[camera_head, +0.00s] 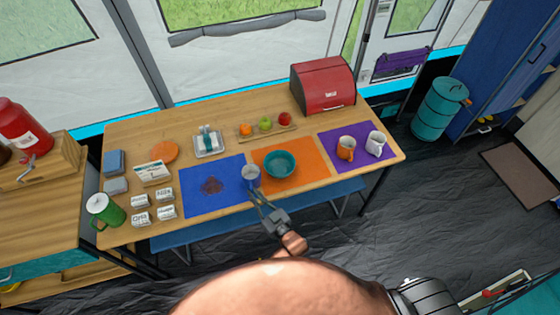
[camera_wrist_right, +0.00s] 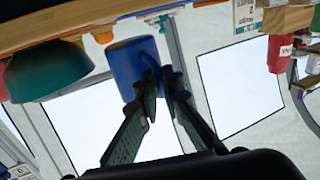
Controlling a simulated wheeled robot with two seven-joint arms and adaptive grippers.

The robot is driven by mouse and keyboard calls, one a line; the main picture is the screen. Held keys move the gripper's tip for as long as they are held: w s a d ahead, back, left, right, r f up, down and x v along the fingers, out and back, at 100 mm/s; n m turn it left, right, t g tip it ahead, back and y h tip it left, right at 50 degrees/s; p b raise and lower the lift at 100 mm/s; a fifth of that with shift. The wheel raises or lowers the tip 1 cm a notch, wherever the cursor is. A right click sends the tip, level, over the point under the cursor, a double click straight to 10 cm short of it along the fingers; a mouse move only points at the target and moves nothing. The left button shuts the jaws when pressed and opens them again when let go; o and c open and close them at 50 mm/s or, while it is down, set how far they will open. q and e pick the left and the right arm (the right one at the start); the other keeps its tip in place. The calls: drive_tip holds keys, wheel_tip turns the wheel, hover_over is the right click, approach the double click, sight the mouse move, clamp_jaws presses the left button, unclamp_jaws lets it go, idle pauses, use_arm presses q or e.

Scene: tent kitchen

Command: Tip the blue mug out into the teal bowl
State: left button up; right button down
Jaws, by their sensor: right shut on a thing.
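The blue mug (camera_head: 251,173) is at the border of the blue and orange mats, just left of the teal bowl (camera_head: 279,163). In the head view I look down into its pale inside; its contents are not clear. My right gripper (camera_head: 257,190) is shut on the mug from the front. In the right wrist view, which is upside down, the fingers (camera_wrist_right: 160,88) close on the handle side of the blue mug (camera_wrist_right: 130,62), which looks about upright. The teal bowl (camera_wrist_right: 48,72) is beside it, apart. My left gripper is not in view.
A dark patch (camera_head: 211,185) marks the blue mat (camera_head: 195,204). An orange mug (camera_head: 346,148) and a white mug (camera_head: 375,144) stand on the purple mat. A fruit tray (camera_head: 272,132) and a red bread box (camera_head: 322,86) are behind. Small labelled boxes (camera_head: 165,194) stand left.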

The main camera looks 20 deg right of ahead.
drive_tip(key=shift+w+a+f, duration=0.1)
drive_tip(key=shift+w+f, duration=0.15)
drive_tip(key=shift+f, duration=0.65)
drive_tip(key=shift+r, duration=0.1)
